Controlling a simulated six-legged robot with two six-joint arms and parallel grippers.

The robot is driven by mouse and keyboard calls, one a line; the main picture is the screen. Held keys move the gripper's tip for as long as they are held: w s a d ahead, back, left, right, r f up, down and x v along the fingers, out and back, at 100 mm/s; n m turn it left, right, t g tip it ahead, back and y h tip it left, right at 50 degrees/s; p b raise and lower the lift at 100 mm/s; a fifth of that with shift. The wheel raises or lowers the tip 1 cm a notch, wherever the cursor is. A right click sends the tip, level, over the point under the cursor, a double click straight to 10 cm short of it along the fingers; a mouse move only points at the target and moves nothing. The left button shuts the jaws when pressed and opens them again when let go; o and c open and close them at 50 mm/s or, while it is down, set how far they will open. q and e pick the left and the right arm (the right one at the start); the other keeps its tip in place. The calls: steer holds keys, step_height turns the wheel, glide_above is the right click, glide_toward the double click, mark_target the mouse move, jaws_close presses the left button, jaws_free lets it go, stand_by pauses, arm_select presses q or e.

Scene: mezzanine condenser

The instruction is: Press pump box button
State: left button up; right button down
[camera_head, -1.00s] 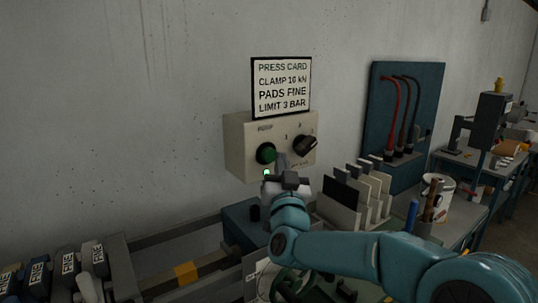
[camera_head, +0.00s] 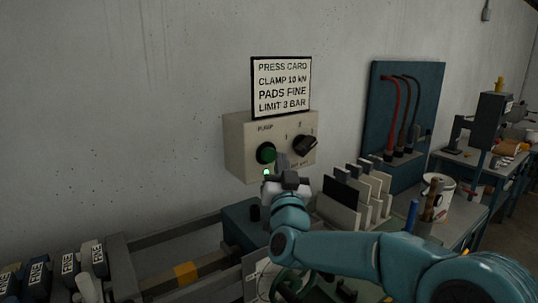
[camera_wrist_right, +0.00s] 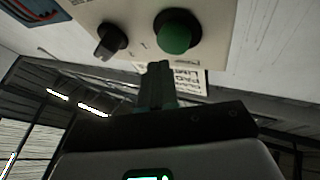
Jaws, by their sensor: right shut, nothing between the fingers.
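The beige pump box (camera_head: 240,147) is mounted on the wall under a press card sign. Its green round button (camera_head: 265,153) is on the left of the face, below the word PUMP. A black knob (camera_head: 305,145) is to its right. My right gripper (camera_head: 281,162) is shut and empty, just to the right of and slightly below the button. In the right wrist view the shut fingers (camera_wrist_right: 158,82) point at the box, beside the green button (camera_wrist_right: 176,32); I see no contact. My left gripper is not in view.
The press card sign (camera_head: 282,87) stands directly above the box. A rack of upright plates (camera_head: 345,205) stands close to the right of my wrist. A blue panel with hoses (camera_head: 428,95) hangs farther right. The wall left of the box is clear.

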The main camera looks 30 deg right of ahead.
steer(key=shift+w, duration=0.1)
stand_by(0.5)
steer(key=shift+w, duration=0.4)
steer(key=shift+w+a, duration=0.1)
steer(key=shift+w, duration=0.45)
stand_by(0.6)
steer(key=shift+s+b, duration=0.1)
steer(key=shift+b, duration=0.3)
steer(key=s+b, duration=0.5)
steer(key=s, duration=0.3)
steer(key=shift+d, duration=0.35)
